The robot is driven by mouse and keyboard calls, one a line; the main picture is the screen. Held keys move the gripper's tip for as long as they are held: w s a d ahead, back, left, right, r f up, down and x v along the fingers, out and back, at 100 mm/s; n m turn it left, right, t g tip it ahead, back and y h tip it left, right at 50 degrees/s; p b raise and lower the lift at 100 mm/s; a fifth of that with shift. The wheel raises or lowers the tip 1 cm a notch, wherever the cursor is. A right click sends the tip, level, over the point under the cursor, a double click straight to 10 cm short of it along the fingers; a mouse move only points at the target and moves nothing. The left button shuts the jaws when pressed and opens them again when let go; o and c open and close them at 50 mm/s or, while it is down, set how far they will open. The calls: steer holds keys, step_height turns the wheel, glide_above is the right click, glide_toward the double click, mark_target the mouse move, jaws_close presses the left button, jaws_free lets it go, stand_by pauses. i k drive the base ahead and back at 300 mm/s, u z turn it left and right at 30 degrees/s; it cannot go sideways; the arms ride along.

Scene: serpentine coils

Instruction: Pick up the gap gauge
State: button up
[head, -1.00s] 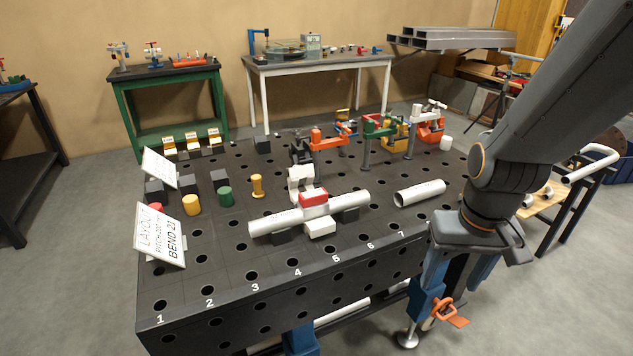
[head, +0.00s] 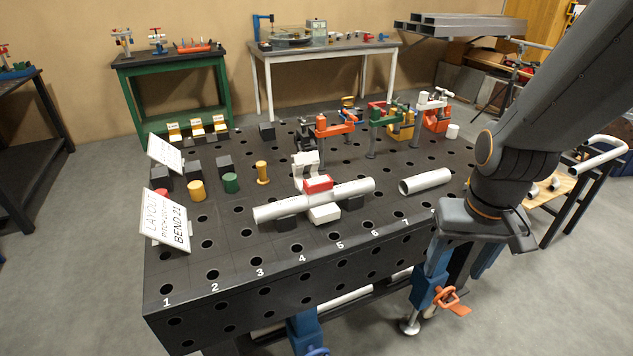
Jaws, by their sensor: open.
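I cannot tell for certain which item is the gap gauge. A small gold spool-shaped piece (head: 262,173) stands upright on the black perforated table (head: 220,260), right of a green cylinder (head: 231,183) and a yellow cylinder (head: 197,191). Several small yellow-and-white pieces (head: 197,128) stand in a row near the table's far left edge. My gripper (head: 480,240) points down at the table's right front corner, right of all these and well apart from them. Its jaws are open and nothing shows held; its fingertips are hard to make out.
A shorter pipe (head: 426,181) lies at right. Orange (head: 334,129) and green clamps (head: 386,118) stand behind. A tilted layout sign (head: 165,220) stands at left front.

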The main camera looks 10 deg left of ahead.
mark_target(318, 189)
steer(key=z, duration=0.7)
steer(key=k, duration=0.8)
steer(key=u, duration=1.15)
steer(key=i, duration=0.5)
